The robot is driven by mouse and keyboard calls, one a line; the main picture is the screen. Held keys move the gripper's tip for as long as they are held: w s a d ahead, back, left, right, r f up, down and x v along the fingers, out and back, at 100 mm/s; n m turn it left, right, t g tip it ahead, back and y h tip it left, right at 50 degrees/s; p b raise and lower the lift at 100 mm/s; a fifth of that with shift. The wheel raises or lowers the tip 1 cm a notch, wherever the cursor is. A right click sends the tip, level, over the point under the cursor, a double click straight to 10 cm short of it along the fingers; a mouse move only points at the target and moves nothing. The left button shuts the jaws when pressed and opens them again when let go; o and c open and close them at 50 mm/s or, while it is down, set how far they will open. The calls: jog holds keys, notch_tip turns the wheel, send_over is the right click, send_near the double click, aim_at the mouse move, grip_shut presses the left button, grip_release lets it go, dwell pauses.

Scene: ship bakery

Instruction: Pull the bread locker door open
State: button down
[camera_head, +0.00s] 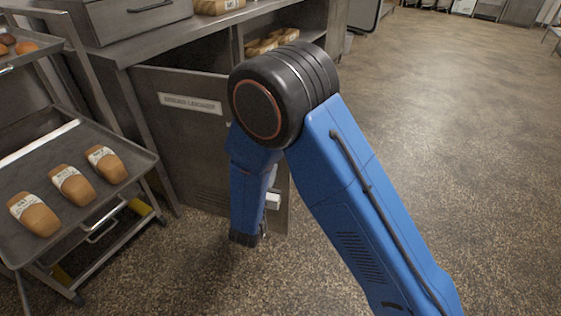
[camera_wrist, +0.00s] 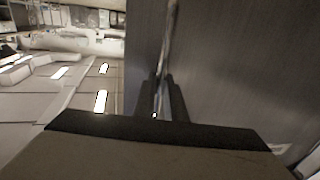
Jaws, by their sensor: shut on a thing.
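The bread locker door (camera_head: 180,145) is a grey metal panel with a white label (camera_head: 191,104) under the counter. It stands swung out from the cabinet front, and the shelf inside shows behind it. My arm covers part of the door's right side. In the wrist view, my gripper (camera_wrist: 160,92) is shut on the upright metal bar handle (camera_wrist: 171,32), close beside the door panel (camera_wrist: 240,65).
A tray rack (camera_head: 75,140) with several labelled loaves (camera_head: 72,184) stands close to the door's left. Wrapped loaves (camera_head: 268,42) lie inside the cabinet. The counter (camera_head: 190,37) runs above it. The speckled floor (camera_head: 440,130) at right is clear.

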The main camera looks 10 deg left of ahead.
jog(key=s+a+h, duration=0.1)
jog(key=s+a, duration=0.1)
jog(key=s, duration=0.4)
jog(key=s+a+m, duration=0.1)
jog(key=s+a, duration=0.2)
jog(key=s, duration=0.3)
jog(key=shift+s+a+h, duration=0.25)
jog(key=shift+s+h, duration=0.05)
jog(key=shift+h, duration=0.1)
jog(key=c, duration=1.8)
grip_release()
jog(key=v, duration=1.7)
jog(key=shift+s+r, duration=0.25)
